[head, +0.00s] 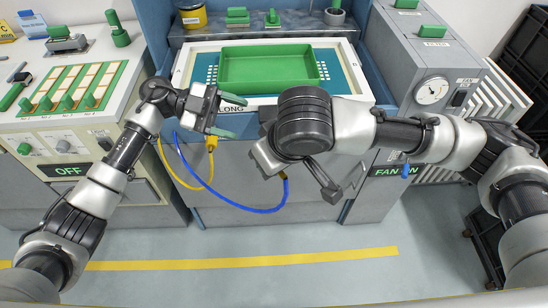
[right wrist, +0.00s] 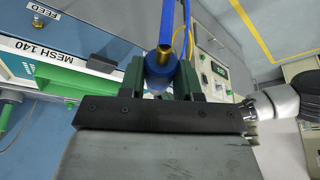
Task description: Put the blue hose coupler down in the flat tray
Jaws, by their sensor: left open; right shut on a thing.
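The blue hose coupler (right wrist: 160,72) is between the green fingers of my right gripper (right wrist: 161,82) in the right wrist view. Its brass end and blue hose lead away from the jaws. My right gripper is shut on it. In the head view, my right wrist hides the coupler; the blue hose (head: 258,211) runs up to below that wrist. The flat green tray (head: 268,87) lies at the top centre, behind and above my grippers. It looks empty. My left gripper (head: 228,115) is open and empty, just in front of the tray's left side.
A yellow hose (head: 185,180) with a yellow end (head: 211,144) hangs below my left gripper. The tray rests on a white-framed teal screen (head: 350,72). A control panel (head: 75,90) with green switches stands left, and a gauge cabinet (head: 433,60) stands right.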

